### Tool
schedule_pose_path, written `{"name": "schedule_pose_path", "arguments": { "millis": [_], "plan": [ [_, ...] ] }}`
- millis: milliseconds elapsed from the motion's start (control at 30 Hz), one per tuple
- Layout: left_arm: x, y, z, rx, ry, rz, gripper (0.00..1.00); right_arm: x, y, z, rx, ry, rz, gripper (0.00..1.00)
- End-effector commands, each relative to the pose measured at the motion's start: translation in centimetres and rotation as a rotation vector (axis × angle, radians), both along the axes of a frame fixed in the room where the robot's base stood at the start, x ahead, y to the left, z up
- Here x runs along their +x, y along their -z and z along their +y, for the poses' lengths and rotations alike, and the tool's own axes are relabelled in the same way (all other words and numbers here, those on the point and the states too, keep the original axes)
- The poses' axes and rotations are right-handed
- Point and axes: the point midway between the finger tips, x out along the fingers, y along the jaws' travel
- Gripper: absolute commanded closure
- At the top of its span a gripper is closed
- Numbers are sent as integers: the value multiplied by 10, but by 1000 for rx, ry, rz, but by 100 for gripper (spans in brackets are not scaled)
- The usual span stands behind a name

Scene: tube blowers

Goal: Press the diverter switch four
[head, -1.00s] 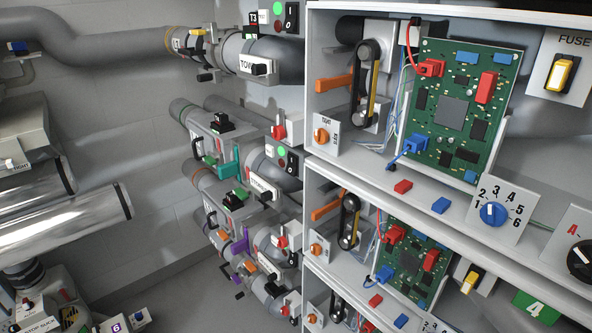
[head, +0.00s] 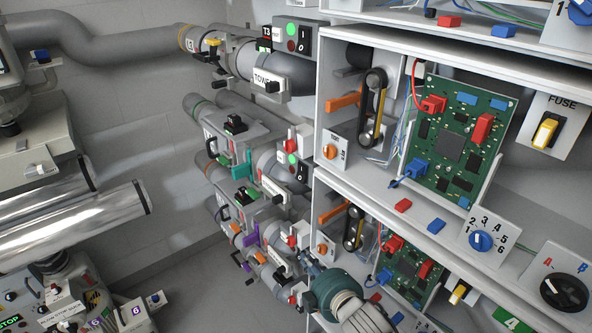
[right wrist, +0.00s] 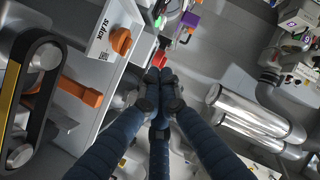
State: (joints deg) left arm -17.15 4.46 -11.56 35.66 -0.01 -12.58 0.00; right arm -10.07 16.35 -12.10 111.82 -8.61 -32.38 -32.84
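I cannot tell which control is diverter switch four. A green label with a 4 (head: 505,318) sits at the lower right of the shelf unit in the head view. Stacked pipe units with black-knobbed switches (head: 235,125) run down beside the shelf. My right gripper (head: 305,263) reaches up from the bottom, near the lower pipe units. In the right wrist view its dark blue fingers (right wrist: 160,86) meet at the tips, with nothing visible between them. A red part (right wrist: 160,58) shows just past the tips; contact is unclear. My left gripper is out of view.
The shelf unit (head: 420,205) with circuit boards, belts and a fuse panel (head: 553,120) fills the right side. An orange handle (right wrist: 80,92) and orange knob (right wrist: 121,40) are left of the fingers. Silver tubes (head: 80,215) and a control desk stand left; grey floor lies between.

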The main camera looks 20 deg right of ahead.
Motion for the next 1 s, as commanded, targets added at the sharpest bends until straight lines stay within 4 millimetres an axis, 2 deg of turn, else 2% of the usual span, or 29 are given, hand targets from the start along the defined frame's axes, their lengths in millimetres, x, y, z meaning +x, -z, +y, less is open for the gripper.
{"name": "schedule_pose_path", "arguments": {
  "millis": [33,100,200,300,400,767,867,1000],
  "plan": [
    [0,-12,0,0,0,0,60,3,-57,6,-35,-25,-74,100],
    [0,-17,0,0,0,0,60,2,-112,12,-80,-52,-156,100],
    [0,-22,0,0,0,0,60,-3,-169,18,-126,-75,-242,100],
    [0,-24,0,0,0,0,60,-9,-198,21,-152,-86,-289,100],
    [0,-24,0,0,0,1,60,-11,-208,22,-162,-90,-305,100],
    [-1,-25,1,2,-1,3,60,-8,-208,23,-161,-89,-306,100],
    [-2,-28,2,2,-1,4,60,1,-208,24,-160,-89,-307,100],
    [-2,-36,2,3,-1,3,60,26,-208,26,-159,-88,-307,100]
  ]
}}
